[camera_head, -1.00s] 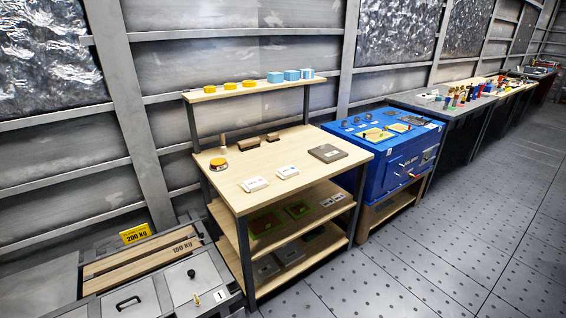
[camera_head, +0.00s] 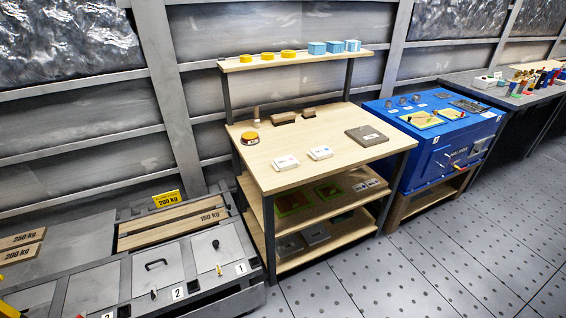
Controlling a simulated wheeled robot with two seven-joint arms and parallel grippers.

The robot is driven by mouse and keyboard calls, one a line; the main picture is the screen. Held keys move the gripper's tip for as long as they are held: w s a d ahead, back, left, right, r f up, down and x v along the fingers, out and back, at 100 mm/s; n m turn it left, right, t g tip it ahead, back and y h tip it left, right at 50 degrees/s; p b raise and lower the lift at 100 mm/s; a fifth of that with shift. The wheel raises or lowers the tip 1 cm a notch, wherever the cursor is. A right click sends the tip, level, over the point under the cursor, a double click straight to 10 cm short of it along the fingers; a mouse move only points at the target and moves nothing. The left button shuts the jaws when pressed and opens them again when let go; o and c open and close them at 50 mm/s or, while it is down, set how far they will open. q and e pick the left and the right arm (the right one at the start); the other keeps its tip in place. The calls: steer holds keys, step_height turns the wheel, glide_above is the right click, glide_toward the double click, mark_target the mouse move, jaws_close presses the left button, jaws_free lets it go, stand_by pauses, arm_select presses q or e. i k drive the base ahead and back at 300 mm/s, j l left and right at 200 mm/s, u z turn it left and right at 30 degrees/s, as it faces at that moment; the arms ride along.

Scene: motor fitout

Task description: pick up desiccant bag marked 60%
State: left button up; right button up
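Neither of my grippers is in view.
A grey flat box (camera_head: 366,136), brown blocks and a yellow-topped round item (camera_head: 250,138) share the bench. A blue cabinet (camera_head: 433,150) stands to its right, grey bins (camera_head: 160,275) to its left. Grey floor (camera_head: 420,270) in front is clear.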

mark_target(289, 162)
steer(key=i+l, duration=0.15)
steer(key=l, duration=0.25)
steer(key=i+l+u, duration=0.95)
steer(key=l, duration=0.5)
